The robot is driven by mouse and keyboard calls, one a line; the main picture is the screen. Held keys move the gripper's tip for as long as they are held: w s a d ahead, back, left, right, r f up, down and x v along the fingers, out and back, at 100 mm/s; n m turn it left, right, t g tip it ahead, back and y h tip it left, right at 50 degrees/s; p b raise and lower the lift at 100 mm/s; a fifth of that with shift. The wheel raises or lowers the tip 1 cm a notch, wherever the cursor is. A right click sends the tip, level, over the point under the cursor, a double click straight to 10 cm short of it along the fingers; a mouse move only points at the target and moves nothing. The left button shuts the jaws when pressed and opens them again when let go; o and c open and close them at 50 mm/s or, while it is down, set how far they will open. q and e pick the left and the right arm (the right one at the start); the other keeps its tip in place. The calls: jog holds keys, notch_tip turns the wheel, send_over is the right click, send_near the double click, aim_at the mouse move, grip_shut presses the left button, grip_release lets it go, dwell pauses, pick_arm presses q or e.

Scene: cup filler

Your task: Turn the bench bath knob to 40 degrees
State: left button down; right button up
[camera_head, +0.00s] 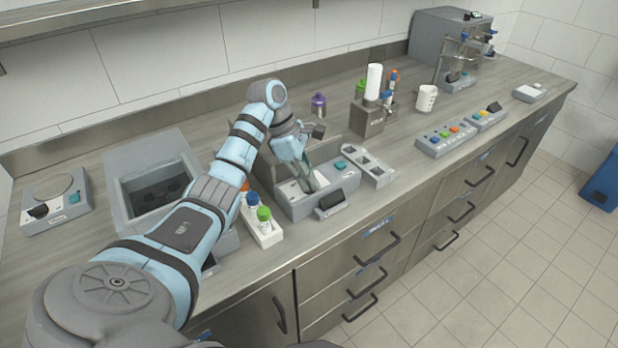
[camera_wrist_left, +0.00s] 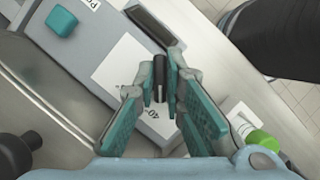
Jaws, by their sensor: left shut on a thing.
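The bench bath (camera_head: 345,185) is a grey unit with a teal button (camera_head: 341,164) and a small dark display (camera_head: 331,200) at its front; the same unit fills the upper left of the left wrist view (camera_wrist_left: 112,58). My left gripper (camera_head: 308,182) reaches down to its front panel. In the left wrist view the teal-padded fingers (camera_wrist_left: 161,86) are shut on a dark knob (camera_wrist_left: 160,76), one on each side. A white label reading 40° lies beside it, partly covered by a finger. My right gripper is not in view.
A white rack (camera_head: 264,228) with blue- and green-capped tubes stands left of the bench bath. A deep open bath (camera_head: 150,165) is further left. The bench is clear between the tray and the button box (camera_head: 445,140).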

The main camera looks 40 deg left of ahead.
pick_arm(q)
jog(key=shift+w+r+m+g, duration=0.1)
jog(key=shift+m+g, duration=0.3)
jog(key=shift+m, duration=0.7)
jog(key=c, duration=1.7)
grip_release()
